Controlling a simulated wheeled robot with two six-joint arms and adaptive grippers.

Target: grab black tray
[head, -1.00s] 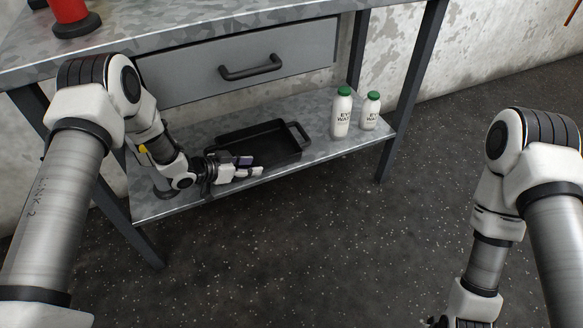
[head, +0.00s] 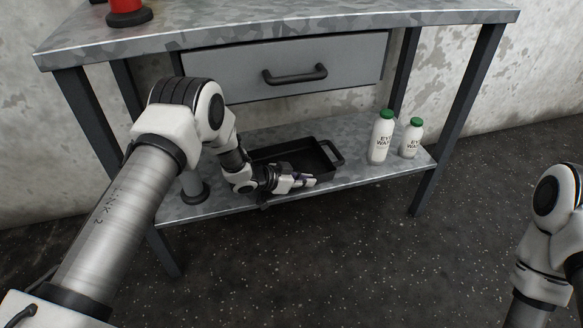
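The black tray (head: 318,157) lies on the lower metal shelf of the workbench. It is a shallow rectangular pan with a loop handle on its right end; its left end is partly hidden behind my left arm. My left gripper (head: 305,181) is at the tray's near side, over or against the front rim. Its fingers point right, and I cannot tell whether they touch or grip the rim. My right gripper is out of view; only part of my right arm shows at the right edge.
Two white bottles with green caps, a larger one (head: 381,138) and a smaller one (head: 411,139), stand right of the tray. A closed drawer (head: 283,75) with a dark handle is above. A red object (head: 127,8) stands on the bench top. Bench legs flank the shelf; the speckled floor in front is clear.

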